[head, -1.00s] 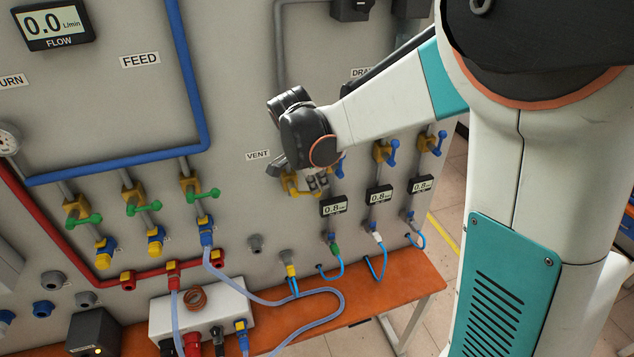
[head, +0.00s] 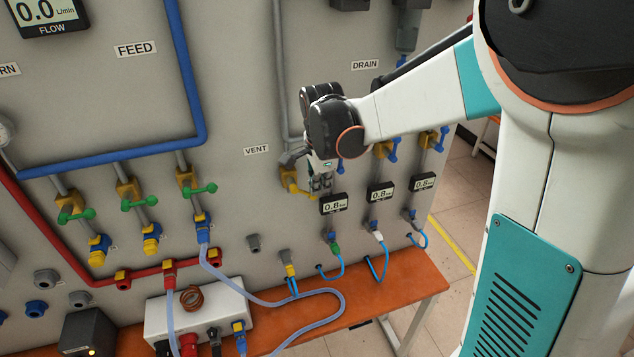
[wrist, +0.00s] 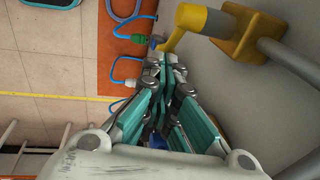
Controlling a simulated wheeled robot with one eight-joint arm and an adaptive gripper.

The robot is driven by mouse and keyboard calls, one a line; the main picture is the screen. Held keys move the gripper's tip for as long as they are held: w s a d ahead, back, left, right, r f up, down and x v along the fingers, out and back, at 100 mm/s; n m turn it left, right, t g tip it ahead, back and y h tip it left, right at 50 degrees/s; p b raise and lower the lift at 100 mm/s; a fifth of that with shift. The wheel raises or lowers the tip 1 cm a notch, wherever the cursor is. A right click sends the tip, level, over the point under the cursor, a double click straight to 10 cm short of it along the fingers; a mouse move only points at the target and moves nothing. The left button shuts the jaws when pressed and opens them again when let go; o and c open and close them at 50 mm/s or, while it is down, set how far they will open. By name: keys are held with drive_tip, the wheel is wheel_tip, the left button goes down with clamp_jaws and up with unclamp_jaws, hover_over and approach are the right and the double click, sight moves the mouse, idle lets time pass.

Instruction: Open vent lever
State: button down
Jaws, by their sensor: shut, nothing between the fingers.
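The yellow vent lever (head: 299,190) sits on its valve on the grey panel, right of and below the VENT label (head: 256,150). In the head view it points right and slightly down. My gripper (head: 323,184) is just right of the lever, with its fingers pointing down. The wrist view shows the yellow valve body (wrist: 246,42) and the lever's bent end (wrist: 172,40) close beside my fingertips (wrist: 165,72). The fingers are shut and empty. I cannot tell whether they touch the lever.
Green-handled feed valves (head: 140,203) are to the left. Hoses run over the orange bench (head: 395,285) below.

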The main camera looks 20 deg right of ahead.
sight(312, 199)
drive_tip(key=shift+y, duration=0.8)
drive_tip(key=f+b, duration=0.2)
drive_tip(key=a+f+b, duration=0.1)
drive_tip(key=f+b, duration=0.1)
drive_tip(key=b, duration=0.1)
drive_tip(key=shift+f, duration=0.25)
drive_tip(key=shift+a+f+b, duration=0.35)
drive_tip(key=shift+a+b, duration=0.15)
drive_tip(key=shift+a, duration=0.1)
drive_tip(key=a+v, duration=0.1)
drive_tip(key=v, duration=1.1)
drive_tip(key=s+f+n+t+b, duration=0.2)
drive_tip(key=s+f+n+b, duration=0.7)
drive_tip(key=f, duration=0.3)
drive_tip(key=s+f+n+t+h+b, duration=0.1)
drive_tip(key=s+f+n+t+b, duration=0.1)
drive_tip(key=s+f+n+b, duration=0.7)
wheel_tip(312, 199, down, 4)
drive_tip(key=s+b, duration=0.1)
drive_tip(key=s, duration=0.1)
drive_tip(key=shift+s+d+r+t, duration=0.15)
drive_tip(key=shift+s+d+t, duration=0.1)
drive_tip(key=shift+t, duration=0.15)
